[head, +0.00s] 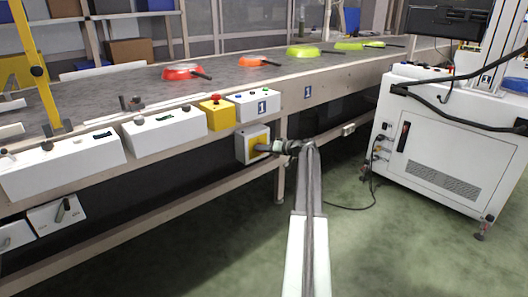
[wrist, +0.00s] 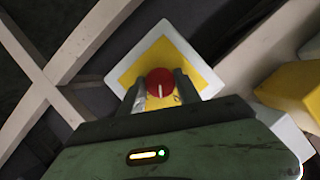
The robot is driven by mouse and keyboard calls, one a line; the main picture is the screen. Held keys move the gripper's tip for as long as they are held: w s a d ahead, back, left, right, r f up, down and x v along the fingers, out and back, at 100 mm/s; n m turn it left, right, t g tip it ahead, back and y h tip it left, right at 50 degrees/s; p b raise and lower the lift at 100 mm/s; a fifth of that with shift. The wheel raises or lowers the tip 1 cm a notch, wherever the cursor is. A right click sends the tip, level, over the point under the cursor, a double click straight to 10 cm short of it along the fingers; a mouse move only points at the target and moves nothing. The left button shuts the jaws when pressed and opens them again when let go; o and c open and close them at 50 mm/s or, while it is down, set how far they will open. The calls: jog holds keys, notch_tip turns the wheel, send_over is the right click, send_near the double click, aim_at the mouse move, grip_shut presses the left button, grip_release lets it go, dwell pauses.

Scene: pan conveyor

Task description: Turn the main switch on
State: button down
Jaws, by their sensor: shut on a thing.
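The main switch is a red round knob (wrist: 160,83) with a white mark line, set on a yellow plate (wrist: 203,77) on a white box (wrist: 116,80). In the head view the switch box (head: 243,146) hangs under the conveyor edge, below the control boxes. My gripper (wrist: 160,90) is at the knob, with one finger on each side, shut on it. In the wrist view the white line runs about parallel to the fingers. In the head view my gripper (head: 272,148) reaches the box from the right and hides the knob.
A yellow box with a red button (head: 215,112) and a white control box (head: 257,105) sit just above the switch. Red (head: 183,73), orange (head: 253,61) and green pans lie on the conveyor. A white wheeled cabinet (head: 430,150) stands at right. Frame beams run below.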

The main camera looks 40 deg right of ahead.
jog(key=shift+d+f+m+t+y+b, duration=0.1)
jog(key=shift+m+t+y+b, duration=0.6)
jog(key=shift+m+b, duration=0.9)
jog(key=shift+f+m+t+y+b, duration=0.1)
jog(key=shift+m+t+y+b, duration=0.3)
jog(key=shift+m+y+b, duration=1.1)
jog(key=shift+m+h, duration=0.5)
jog(key=shift+h, duration=0.1)
jog(key=c, duration=0.9)
grip_release()
jog(key=shift+o, duration=0.2)
jog(key=shift+s+r, duration=0.1)
jog(key=p+v, duration=0.1)
jog(key=v, duration=0.6)
jog(key=shift+s, duration=0.35)
